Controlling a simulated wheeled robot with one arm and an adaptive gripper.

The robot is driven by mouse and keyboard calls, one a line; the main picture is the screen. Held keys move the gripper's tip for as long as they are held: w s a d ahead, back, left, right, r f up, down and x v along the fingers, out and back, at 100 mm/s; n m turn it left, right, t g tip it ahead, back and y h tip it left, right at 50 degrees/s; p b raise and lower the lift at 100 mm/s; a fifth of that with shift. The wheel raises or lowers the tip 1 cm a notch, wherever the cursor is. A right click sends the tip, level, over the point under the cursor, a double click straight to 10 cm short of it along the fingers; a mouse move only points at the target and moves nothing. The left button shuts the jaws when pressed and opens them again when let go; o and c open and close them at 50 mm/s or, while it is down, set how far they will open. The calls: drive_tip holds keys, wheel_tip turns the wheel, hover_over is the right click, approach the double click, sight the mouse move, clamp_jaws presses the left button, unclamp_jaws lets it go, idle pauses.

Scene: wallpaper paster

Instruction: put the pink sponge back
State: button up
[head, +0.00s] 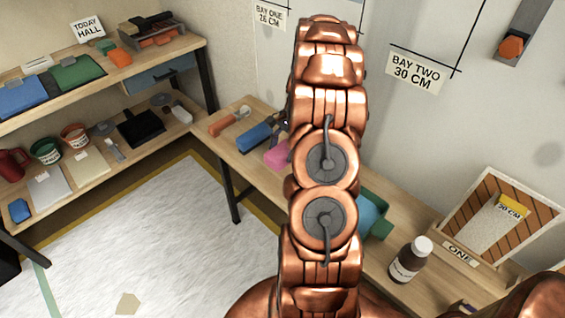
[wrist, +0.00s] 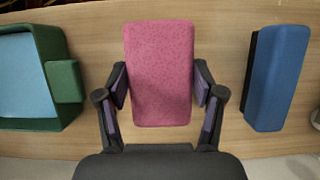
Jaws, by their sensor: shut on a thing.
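The pink sponge (wrist: 160,75) is a rounded rectangular block, seen in the wrist view between the two fingers of my gripper (wrist: 161,90). The finger pads press on its left and right sides, so my gripper is shut on it. The sponge is over the wooden bench (wrist: 100,40); I cannot tell whether it touches the top. In the head view the sponge (head: 277,155) shows just left of my copper arm, which hides part of it and most of my gripper.
A blue block (wrist: 278,78) lies right of the sponge, and a green holder (wrist: 58,50) with a light blue thing in it stands left. Shelves (head: 185,45) stand at left.

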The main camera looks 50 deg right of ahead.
drive_tip(key=shift+s+f+p, duration=0.1)
drive_tip(key=shift+f+p, duration=0.2)
drive_tip(key=shift+f, duration=2.4)
drive_tip(key=o, duration=1.2)
